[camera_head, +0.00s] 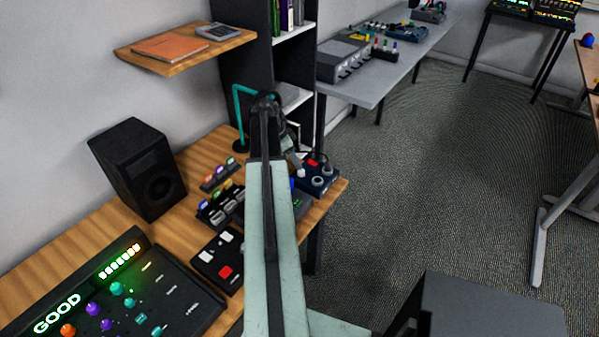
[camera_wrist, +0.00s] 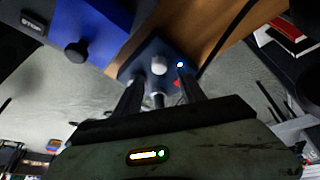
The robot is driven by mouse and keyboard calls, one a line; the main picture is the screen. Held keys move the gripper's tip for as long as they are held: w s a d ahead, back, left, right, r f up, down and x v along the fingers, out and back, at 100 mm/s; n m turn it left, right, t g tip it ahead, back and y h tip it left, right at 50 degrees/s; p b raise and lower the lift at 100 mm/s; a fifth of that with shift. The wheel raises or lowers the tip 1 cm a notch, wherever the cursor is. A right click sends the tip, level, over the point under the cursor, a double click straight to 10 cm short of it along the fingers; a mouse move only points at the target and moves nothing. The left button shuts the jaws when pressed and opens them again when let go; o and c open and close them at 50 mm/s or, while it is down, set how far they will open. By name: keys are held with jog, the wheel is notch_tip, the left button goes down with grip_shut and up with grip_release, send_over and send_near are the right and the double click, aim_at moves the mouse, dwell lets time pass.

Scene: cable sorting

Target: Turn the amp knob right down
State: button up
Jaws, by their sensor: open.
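A small dark-blue box (camera_head: 322,185) with pale round knobs and a red patch stands at the right end of the wooden desk. I cannot tell for sure whether it is the amp. In the wrist view a navy box (camera_wrist: 129,60) shows a silver knob (camera_wrist: 159,65), a lit blue light and a red part. My gripper (camera_wrist: 161,90) is open, its two dark fingers either side of the space below that silver knob. Contact is not clear. In the head view my gripper (camera_head: 293,158) is at the box's left, partly hidden by my arm.
A bright-blue box (camera_wrist: 85,25) with a black knob (camera_wrist: 77,50) is close at upper left in the wrist view. A black speaker (camera_head: 140,170), a pedal with red and white buttons (camera_head: 218,262) and a mixer (camera_head: 170,290) marked GOOD stand on the desk.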

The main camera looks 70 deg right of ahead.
aim_at(301, 172)
jog(key=b+x, duration=0.4)
jog(key=x, duration=0.2)
jog(key=shift+w+a, duration=0.1)
jog(key=shift+r, duration=0.1)
